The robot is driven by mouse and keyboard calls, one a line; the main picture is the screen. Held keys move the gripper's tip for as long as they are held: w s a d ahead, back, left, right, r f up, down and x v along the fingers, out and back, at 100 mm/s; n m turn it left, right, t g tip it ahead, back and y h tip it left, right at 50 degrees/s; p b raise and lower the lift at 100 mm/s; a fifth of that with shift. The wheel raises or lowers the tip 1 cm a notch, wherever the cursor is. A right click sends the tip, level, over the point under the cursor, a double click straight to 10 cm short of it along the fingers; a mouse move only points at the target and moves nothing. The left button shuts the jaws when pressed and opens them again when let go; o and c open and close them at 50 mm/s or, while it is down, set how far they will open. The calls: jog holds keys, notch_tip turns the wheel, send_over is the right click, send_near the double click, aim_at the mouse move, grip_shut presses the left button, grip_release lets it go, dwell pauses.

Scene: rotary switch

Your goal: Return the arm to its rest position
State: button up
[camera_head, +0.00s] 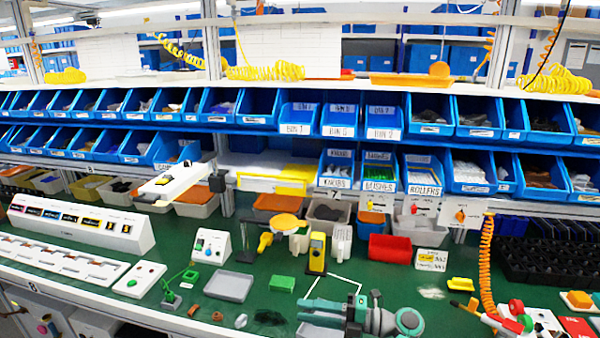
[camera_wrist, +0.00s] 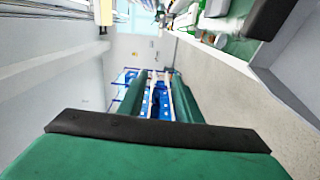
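My gripper (camera_head: 306,316) shows at the bottom middle of the head view, with teal fingers pointing left and a grey wrist behind them. It is near the front edge of the green bench (camera_head: 262,318). In the wrist view, the green fingers (camera_wrist: 156,98) stand apart with a gap between them, and blue bins show in the distance through the gap. I see nothing held between them. A white control box (camera_head: 212,247) with small coloured knobs stands on the bench, to the left of my gripper and further back.
An orange coiled hose (camera_head: 487,265) hangs at the right. Rows of blue bins (camera_head: 340,168) line the back.

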jog(key=s+a+f+m+t+h, duration=0.2)
jog(key=a+f+m, duration=0.15)
jog(key=f, duration=0.35)
jog(key=s+a+f+m+t+h, duration=0.1)
jog(key=a+f+m+h, duration=0.1)
jog(key=f+m, duration=0.45)
jog(key=s+a+f+m+t+h, duration=0.1)
jog(key=s+a+f+m+t, duration=0.15)
jog(key=f, duration=0.55)
jog(key=s+a+f+m+t+h, duration=0.1)
jog(key=s+f+m+h, duration=0.6)
jog(key=s+f+m, duration=0.6)
jog(key=s+d+r+m+t+h, duration=0.1)
jog(key=s+d+r+m+h, duration=0.1)
jog(key=s, duration=0.6)
jog(key=s+d+r+m+t+h, duration=0.1)
jog(key=s+d+r+m+h, duration=0.15)
jog(key=s, duration=0.65)
jog(key=s+d+r+m+t, duration=0.1)
jog(key=s+r, duration=0.5)
jog(key=r, duration=0.3)
jog(key=s+r+m+t+h, duration=0.1)
jog(key=s+r+m+t, duration=0.1)
jog(key=s+r, duration=0.4)
notch_tip(320, 180, up, 4)
jog(key=shift+d+r, duration=0.25)
jog(key=shift+d, duration=0.1)
